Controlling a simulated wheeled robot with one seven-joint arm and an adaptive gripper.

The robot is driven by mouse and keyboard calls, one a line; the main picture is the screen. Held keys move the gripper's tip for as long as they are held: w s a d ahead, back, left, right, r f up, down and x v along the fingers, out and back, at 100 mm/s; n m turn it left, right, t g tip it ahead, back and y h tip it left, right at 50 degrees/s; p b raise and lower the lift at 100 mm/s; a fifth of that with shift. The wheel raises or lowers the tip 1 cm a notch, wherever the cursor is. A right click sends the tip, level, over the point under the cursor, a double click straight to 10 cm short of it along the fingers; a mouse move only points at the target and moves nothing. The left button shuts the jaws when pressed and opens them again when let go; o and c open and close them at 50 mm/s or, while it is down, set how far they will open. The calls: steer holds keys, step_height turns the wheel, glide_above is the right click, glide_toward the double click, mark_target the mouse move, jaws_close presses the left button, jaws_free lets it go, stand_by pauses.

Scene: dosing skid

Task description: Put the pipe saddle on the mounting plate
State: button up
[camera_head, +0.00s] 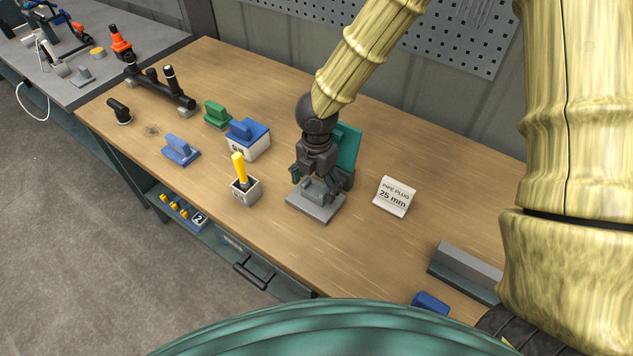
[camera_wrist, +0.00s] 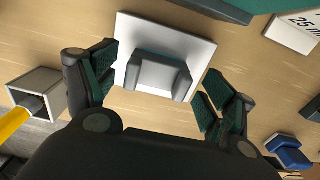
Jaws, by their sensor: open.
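A grey saddle-shaped block (camera_head: 313,194), which I take as the pipe saddle, rests on a flat light grey square plate (camera_head: 318,211), which I take as the mounting plate, on the wooden bench. My gripper (camera_head: 314,182) is directly above it, pointing down. In the wrist view the saddle (camera_wrist: 158,75) lies on the plate (camera_wrist: 190,47), near the edge closest to my palm. My gripper (camera_wrist: 160,80) is open, with one finger on each side of the saddle and visible gaps to both. The saddle's underside is hidden.
A teal upright panel (camera_head: 347,147) stands just behind the plate. A grey box with a yellow handle (camera_head: 240,168) is to its left, a "pipe plug 25 mm" card (camera_head: 394,197) to its right. Blue (camera_head: 180,149) and green (camera_head: 216,114) saddle-like parts lie further left.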

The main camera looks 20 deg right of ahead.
mark_target(317, 189)
step_height(317, 189, up, 13)
stand_by(0.8)
steer(key=shift+r, duration=0.1)
stand_by(0.9)
